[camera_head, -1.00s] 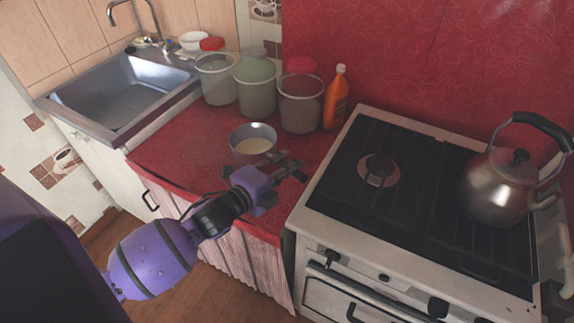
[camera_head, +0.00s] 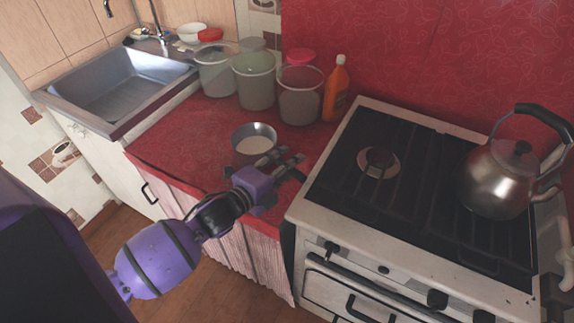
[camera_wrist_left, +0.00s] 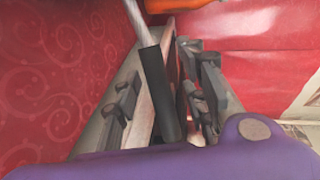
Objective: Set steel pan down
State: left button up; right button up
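The steel pan (camera_head: 254,133) stands on the red counter (camera_head: 185,150) with a pale content inside. My left gripper (camera_head: 280,165) is at the pan's near right side, low over the counter. In the left wrist view the dark handle (camera_wrist_left: 158,95) with its metal rod lies between the fingers (camera_wrist_left: 160,100). Gaps show beside the handle, so the gripper looks open around it. The pan's bowl is out of the wrist view.
Several clear buckets (camera_head: 300,95) and an orange bottle (camera_head: 336,90) stand behind the pan. The sink (camera_head: 120,90) is at left. The stove (camera_head: 400,180) with a kettle (camera_head: 497,180) is at right. Bare counter lies left of the pan.

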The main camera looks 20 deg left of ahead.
pick_arm(q)
jog(key=v, duration=1.2)
jog(key=s+d+f+n+g+y, duration=0.2)
jog(key=s+f+n+g, duration=0.1)
jog(key=s+f+n, duration=0.6)
jog(key=s+d+f+n+g+y, duration=0.2)
jog(key=s+f+n+g, duration=0.2)
jog(key=s+f+n, duration=0.6)
jog(key=s+f, duration=0.5)
jog(key=s, duration=0.1)
jog(key=shift+n+b, duration=0.3)
jog(key=shift+b, duration=0.05)
jog(key=shift+s+d+f, duration=0.1)
jog(key=shift+d, duration=0.05)
